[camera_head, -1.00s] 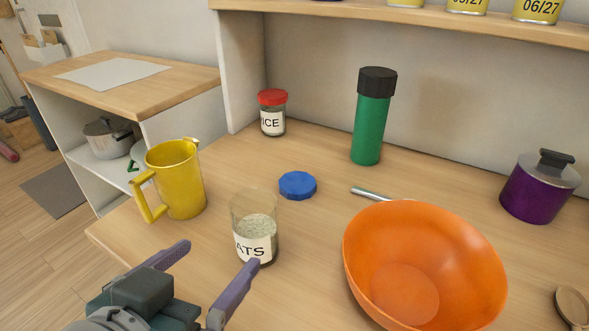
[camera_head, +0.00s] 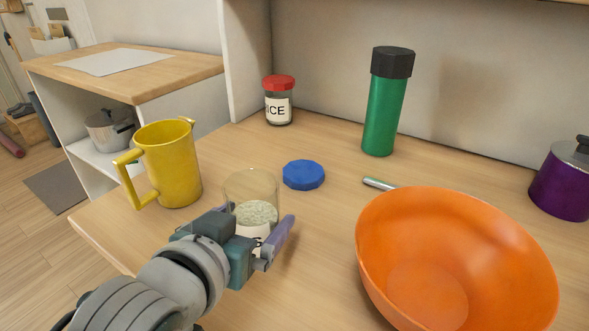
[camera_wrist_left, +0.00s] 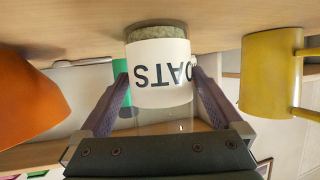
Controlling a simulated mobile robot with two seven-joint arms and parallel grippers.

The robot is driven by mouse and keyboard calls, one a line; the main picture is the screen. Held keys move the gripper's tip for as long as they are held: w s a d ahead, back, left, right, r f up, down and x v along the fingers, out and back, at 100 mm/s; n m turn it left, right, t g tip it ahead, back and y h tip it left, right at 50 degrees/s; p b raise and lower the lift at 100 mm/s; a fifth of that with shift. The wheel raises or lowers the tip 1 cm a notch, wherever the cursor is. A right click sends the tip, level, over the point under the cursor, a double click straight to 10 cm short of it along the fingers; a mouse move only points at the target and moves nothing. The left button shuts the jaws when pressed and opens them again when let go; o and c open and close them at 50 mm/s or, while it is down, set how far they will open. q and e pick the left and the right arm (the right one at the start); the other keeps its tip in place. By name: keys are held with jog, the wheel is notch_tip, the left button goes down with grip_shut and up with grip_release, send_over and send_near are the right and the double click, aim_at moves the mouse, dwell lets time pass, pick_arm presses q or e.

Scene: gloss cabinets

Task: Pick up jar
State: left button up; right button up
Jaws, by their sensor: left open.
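An open glass jar (camera_head: 252,190) of oats stands upright on the wooden counter. In the left wrist view the jar (camera_wrist_left: 160,72) shows upside down, with its OATS label facing me. My left gripper (camera_head: 257,226) is open, with its fingers reaching to either side of the jar. In the wrist view the fingers of the left gripper (camera_wrist_left: 160,88) flank the label; I cannot tell whether they touch the glass. Another jar (camera_head: 279,103), with a red lid and a label ending in ICE, stands farther back. My right gripper is not in view.
A yellow pitcher (camera_head: 170,165) stands left of the oats jar. A blue lid (camera_head: 303,174) lies just behind it. An orange bowl (camera_head: 455,260) is to the right, with a metal-tipped utensil (camera_head: 378,184) beside it. A green bottle (camera_head: 384,105) and purple pot (camera_head: 563,182) stand farther back.

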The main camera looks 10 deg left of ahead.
pick_arm(q)
jog(key=shift+c, duration=0.2)
jog(key=c, duration=1.4)
